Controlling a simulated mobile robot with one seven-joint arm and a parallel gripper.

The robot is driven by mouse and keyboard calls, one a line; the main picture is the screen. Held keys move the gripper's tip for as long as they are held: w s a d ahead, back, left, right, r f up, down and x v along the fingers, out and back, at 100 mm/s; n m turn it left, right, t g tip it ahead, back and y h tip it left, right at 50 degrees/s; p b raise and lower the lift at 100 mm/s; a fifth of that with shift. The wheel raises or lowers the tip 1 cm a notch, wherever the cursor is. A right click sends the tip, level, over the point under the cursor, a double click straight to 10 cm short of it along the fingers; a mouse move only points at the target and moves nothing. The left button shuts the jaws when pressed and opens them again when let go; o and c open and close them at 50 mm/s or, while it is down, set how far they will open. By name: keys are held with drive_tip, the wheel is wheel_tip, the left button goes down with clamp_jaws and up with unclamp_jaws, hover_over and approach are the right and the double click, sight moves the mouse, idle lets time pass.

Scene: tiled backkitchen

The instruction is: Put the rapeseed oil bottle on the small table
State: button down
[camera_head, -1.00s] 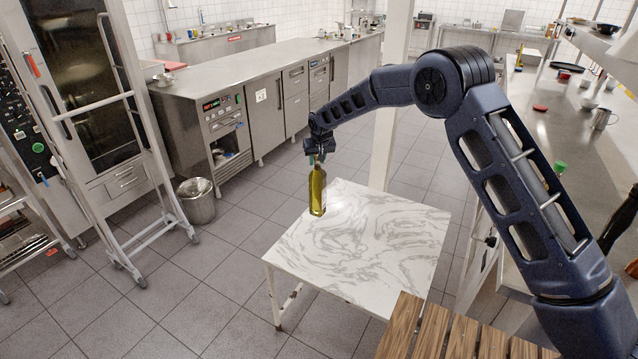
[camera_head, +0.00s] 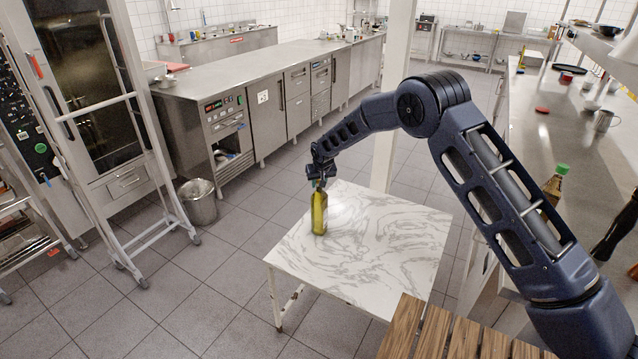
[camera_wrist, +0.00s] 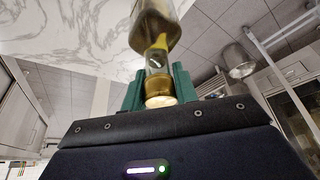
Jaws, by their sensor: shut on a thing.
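The rapeseed oil bottle (camera_head: 319,213) is yellow-green and upright at the left part of the small table (camera_head: 390,250), which has a white marbled top. Its base appears at the tabletop; I cannot tell whether it touches. My gripper (camera_head: 319,183) is shut on the bottle's neck from above. In the wrist view the bottle (camera_wrist: 157,30) sits between the green fingers of my gripper (camera_wrist: 160,92), with its cap end near the palm. The marbled tabletop (camera_wrist: 70,35) shows beyond it.
A slatted wooden surface (camera_head: 430,330) is at the front. A steel counter (camera_head: 570,110) with pots and another green-capped bottle (camera_head: 555,187) is at the right. A white post (camera_head: 391,100) stands behind the table. A bin (camera_head: 198,203) is at the left. Most of the tabletop is clear.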

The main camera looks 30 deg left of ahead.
idle(0.3)
drive_tip(key=c, duration=1.1)
unclamp_jaws()
drive_tip(key=shift+f, duration=0.1)
drive_tip(key=v, duration=1.2)
drive_tip(key=shift+w+r, duration=0.1)
drive_tip(key=shift+r, duration=0.1)
